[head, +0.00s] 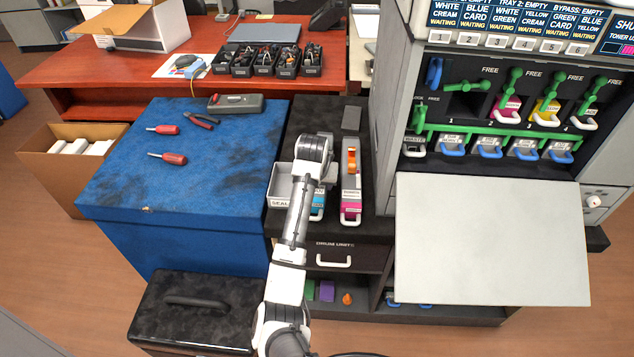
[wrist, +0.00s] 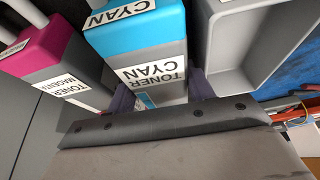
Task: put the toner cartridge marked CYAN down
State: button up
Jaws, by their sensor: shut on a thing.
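The toner cartridge marked CYAN (wrist: 135,40) has a cyan end and a grey body, with its labels facing the wrist camera. My gripper (wrist: 163,94) is shut on its grey body, one dark finger on each side. In the head view the cyan cartridge (head: 319,205) shows partly under my wrist, over the black cabinet top (head: 335,223), between a pale bin and the magenta cartridge. My arm hides most of it there. I cannot tell whether its underside touches the cabinet top.
The magenta cartridge (head: 350,195) is close on the right. The pale bin (head: 280,186) is close on the left. A grey block (head: 351,118) lies behind. The printer (head: 500,75) rises to the right, with a pale panel (head: 490,240) in front. Tools lie on the blue bench (head: 140,185).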

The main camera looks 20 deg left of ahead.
jog(key=shift+f, duration=0.25)
jog(key=shift+f, duration=0.25)
jog(key=o, duration=1.7)
jog(key=shift+c, duration=0.2)
jog(key=shift+f, duration=0.15)
jog(key=v, duration=1.2)
jog(key=shift+r+b, duration=0.3)
jog(key=shift+r, duration=0.05)
jog(key=shift+s+d+r+p, duration=0.15)
jog(key=shift+s+r+p, duration=0.25)
jog(key=shift+r+p, duration=0.15)
